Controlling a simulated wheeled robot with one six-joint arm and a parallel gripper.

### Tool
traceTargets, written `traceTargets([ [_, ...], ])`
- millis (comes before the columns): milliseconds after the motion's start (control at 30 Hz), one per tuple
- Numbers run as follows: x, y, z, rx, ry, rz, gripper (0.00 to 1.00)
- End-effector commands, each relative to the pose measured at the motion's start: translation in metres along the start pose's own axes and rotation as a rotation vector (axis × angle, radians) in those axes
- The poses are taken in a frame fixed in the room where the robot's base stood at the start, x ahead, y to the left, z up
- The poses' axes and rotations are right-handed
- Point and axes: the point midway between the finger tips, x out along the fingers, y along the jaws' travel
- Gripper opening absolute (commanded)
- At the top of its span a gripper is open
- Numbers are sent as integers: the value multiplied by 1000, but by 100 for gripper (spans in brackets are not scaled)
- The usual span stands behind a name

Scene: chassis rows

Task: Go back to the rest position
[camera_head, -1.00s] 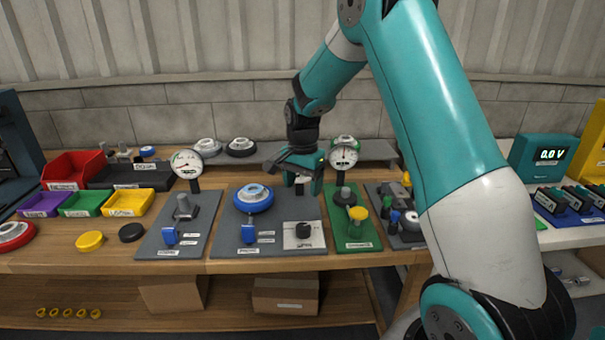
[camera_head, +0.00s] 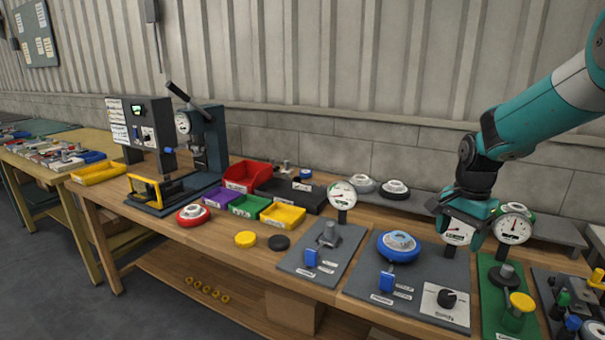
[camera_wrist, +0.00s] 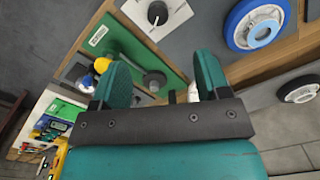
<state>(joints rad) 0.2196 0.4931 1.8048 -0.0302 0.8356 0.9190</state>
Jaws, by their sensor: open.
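My gripper (camera_head: 462,222) is at the right of the head view, above the back of the bench and in front of a white dial gauge (camera_head: 458,232). In the wrist view its two teal fingers (camera_wrist: 160,82) stand apart with nothing held between them. A blue-rimmed wheel (camera_head: 398,246) lies on the grey panel (camera_head: 362,287) to the left of my gripper. It also shows in the wrist view (camera_wrist: 256,22). A black knob on a white plate (camera_head: 446,299) is below my gripper.
A green panel (camera_head: 491,307) with a yellow-topped knob lies to the right. Red (camera_head: 247,174), purple, green and yellow bins stand left of the panels. A press (camera_head: 203,140) stands farther left. Bare wood (camera_head: 300,255) shows along the bench front.

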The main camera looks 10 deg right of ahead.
Motion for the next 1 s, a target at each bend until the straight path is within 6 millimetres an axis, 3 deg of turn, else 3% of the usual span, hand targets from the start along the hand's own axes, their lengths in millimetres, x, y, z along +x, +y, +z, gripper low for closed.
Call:
traceTargets([
  [167,-45,5,107,-478,-34,-91,69],
  [300,-71,40,208,-960,-67,-188,69],
  [400,-80,75,265,-1263,-87,-257,69],
  [500,-82,108,304,-1495,-99,-317,69],
  [600,-82,130,327,-1641,-105,-357,69],
  [700,-82,140,336,-1707,-110,-376,69],
  [1000,-82,142,337,-1716,-111,-378,69],
])
